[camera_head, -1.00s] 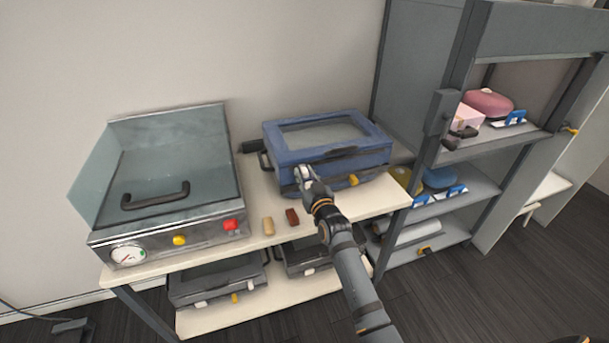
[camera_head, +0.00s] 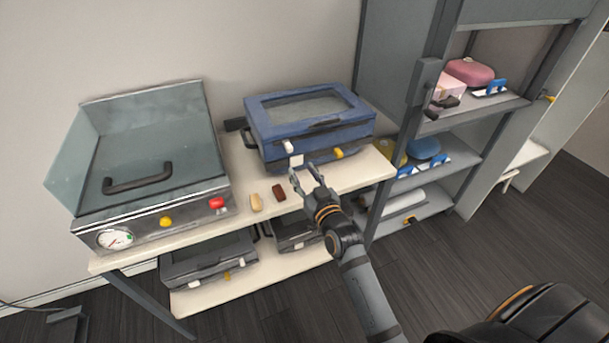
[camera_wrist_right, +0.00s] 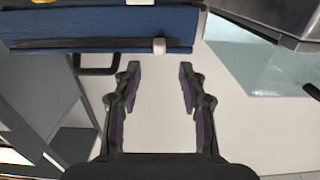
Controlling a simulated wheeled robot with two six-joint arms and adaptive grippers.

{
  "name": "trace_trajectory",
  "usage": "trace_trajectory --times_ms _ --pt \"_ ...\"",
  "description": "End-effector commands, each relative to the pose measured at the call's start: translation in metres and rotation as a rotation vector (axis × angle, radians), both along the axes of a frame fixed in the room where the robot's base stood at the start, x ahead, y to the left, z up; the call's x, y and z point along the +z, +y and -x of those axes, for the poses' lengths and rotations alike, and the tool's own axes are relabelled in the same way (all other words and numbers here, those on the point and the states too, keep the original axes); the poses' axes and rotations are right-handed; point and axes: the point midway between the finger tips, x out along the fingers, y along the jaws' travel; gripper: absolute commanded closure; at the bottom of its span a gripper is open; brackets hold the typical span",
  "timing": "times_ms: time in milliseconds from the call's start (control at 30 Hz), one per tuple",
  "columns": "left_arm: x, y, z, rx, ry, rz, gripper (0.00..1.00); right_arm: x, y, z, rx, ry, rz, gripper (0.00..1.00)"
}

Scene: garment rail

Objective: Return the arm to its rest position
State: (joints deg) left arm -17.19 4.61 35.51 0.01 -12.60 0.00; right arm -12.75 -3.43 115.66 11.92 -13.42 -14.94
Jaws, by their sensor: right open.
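My right gripper (camera_head: 305,172) is open and empty, with its two fingers apart, just in front of the blue case (camera_head: 310,133) on the table. It is apart from the case. In the right wrist view, the open fingers of the right gripper (camera_wrist_right: 159,70) have only pale surface between them. The blue case (camera_wrist_right: 110,25) lies beyond the fingertips there, with a white latch (camera_wrist_right: 159,46) on its edge. My left gripper is not in view.
A glass-lidded machine (camera_head: 150,170) stands left on the table (camera_head: 350,181). A tan block (camera_head: 256,203) and a brown block (camera_head: 279,193) lie near my right gripper. Grey cases (camera_head: 210,262) sit on the lower shelf. A rack (camera_head: 425,126) stands right. Open floor lies in front.

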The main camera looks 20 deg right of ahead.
Motion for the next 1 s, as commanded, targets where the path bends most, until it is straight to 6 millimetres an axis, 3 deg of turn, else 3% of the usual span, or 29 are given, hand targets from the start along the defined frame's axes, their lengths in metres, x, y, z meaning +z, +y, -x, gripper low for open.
trace_trajectory --times_ms 533,633,667,767,867,1000 --pt "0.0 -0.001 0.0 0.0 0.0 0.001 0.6 0.0 0.0 0.007 0.0 0.0 0.0 0.58" --pt "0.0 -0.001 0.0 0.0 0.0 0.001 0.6 -0.016 0.0 0.007 0.001 0.029 0.001 0.58" --pt "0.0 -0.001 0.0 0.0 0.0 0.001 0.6 -0.028 0.0 0.006 0.002 0.052 0.003 0.58" --pt "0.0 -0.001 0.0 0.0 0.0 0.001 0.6 -0.092 0.0 0.01 0.006 0.171 0.007 0.58" --pt "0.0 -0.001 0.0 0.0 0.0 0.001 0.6 -0.177 -0.002 0.026 0.009 0.331 0.017 0.58" --pt "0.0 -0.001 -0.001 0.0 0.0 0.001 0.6 -0.291 -0.009 0.073 0.006 0.558 0.03 0.58"
